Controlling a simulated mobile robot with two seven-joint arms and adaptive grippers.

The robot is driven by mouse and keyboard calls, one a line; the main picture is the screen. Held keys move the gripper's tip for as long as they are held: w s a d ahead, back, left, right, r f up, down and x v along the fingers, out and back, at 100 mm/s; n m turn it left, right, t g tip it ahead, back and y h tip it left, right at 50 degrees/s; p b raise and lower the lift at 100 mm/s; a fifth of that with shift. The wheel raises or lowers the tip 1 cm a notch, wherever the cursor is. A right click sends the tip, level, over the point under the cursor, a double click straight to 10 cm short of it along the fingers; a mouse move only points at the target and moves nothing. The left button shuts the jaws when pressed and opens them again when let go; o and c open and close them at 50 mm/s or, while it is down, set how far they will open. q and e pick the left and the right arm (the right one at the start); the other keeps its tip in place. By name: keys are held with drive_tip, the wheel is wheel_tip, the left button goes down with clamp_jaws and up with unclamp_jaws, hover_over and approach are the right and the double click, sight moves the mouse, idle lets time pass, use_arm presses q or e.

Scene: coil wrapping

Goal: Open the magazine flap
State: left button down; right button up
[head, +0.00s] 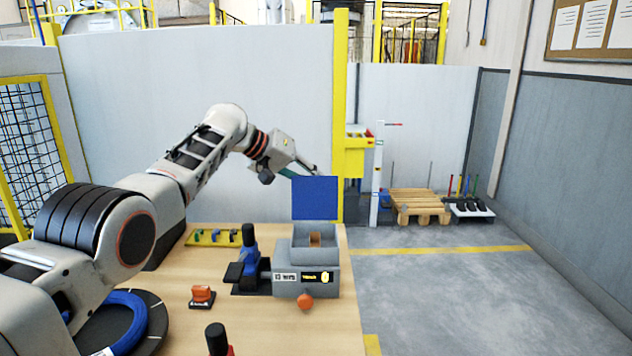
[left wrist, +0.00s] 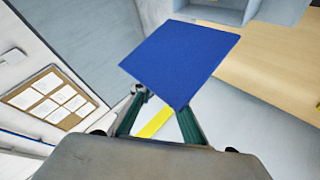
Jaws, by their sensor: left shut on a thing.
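The magazine (head: 313,279) is a grey box on the wooden bench, and its upper bin shows open with a small brown piece inside. The blue flap (head: 315,198) stands raised above the bin's rear edge, facing me. My left gripper (head: 306,171) is at the flap's upper edge and is shut on it, with the fingertips partly hidden behind the panel. In the left wrist view the flap (left wrist: 182,62) lies just past the teal fingers, and the grey bin (left wrist: 225,10) shows beyond it. My right gripper is not in view.
A blue and black device (head: 249,255) stands left of the magazine. An orange knob (head: 305,301) is at its front, and an orange button unit (head: 202,297) stands nearer left. A blue coil (head: 118,318) lies at lower left. A yellow rack (head: 213,238) is behind.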

use_arm(q)
drive_tip(key=shift+a+f, duration=0.2)
drive_tip(key=shift+f, duration=0.8)
drive_tip(key=c, duration=2)
unclamp_jaws()
drive_tip(key=shift+o, duration=0.2)
drive_tip(key=shift+a, duration=0.1)
drive_tip(key=shift+d+r, duration=0.2)
drive_tip(key=shift+r, duration=0.05)
drive_tip(key=shift+r, duration=0.1)
